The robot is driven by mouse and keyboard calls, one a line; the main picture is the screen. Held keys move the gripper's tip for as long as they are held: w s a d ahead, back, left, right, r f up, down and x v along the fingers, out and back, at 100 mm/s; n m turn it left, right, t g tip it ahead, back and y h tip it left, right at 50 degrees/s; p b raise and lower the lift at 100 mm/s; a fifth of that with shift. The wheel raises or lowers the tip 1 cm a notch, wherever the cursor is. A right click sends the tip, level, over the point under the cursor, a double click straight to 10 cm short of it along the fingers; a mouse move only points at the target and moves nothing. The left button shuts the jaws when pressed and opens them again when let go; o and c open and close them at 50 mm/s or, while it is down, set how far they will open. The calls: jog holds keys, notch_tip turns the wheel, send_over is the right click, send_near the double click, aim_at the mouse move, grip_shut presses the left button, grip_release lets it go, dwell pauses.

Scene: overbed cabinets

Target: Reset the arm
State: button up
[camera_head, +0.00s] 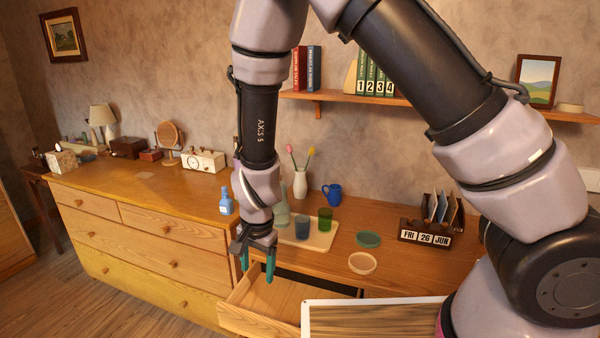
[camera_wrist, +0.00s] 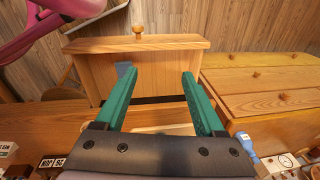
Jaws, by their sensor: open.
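My gripper (camera_head: 257,265) hangs down at the end of my arm, its two green fingers apart with nothing between them. In the head view it is above the left part of an open wooden drawer (camera_head: 238,318). In the wrist view my gripper (camera_wrist: 158,95) points at the drawer's front panel (camera_wrist: 140,65), which has a round knob (camera_wrist: 138,30). The fingers look clear of the panel. A small grey-blue piece (camera_wrist: 122,68) shows beside the left finger, and I cannot tell what it is.
A tray (camera_head: 318,240) with a blue cup (camera_head: 303,228) and a green cup (camera_head: 325,219) stands behind my gripper. A blue bottle (camera_head: 226,202) is on the dresser's (camera_head: 150,215) right end. A calendar block (camera_head: 425,234) stands at right. Floor (camera_wrist: 220,25) lies beyond the drawer.

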jog(key=w+d+r+y, duration=0.1)
jog(key=w+d+r, duration=0.2)
jog(key=d+r, duration=0.35)
jog(key=w+d+r+t+y, duration=0.1)
jog(key=w+d+r, duration=0.15)
jog(key=r, duration=0.75)
jog(key=w+d+r+y, duration=0.25)
jog(key=d+r, duration=0.25)
jog(key=r, duration=0.4)
jog(key=s+d+r+t+h, duration=0.1)
jog(key=s+d+r+t, duration=0.1)
jog(key=s+d+r, duration=0.2)
jog(key=s+d+r+t+h, duration=0.2)
jog(key=s+d+r, duration=0.3)
jog(key=d+r, duration=0.5)
jog(key=d+t, duration=0.1)
jog(key=d, duration=0.6)
jog(key=shift+s+r+n, duration=0.15)
jog(key=shift+s+n, duration=0.05)
jog(key=shift+n, duration=0.2)
jog(key=shift+h, duration=0.25)
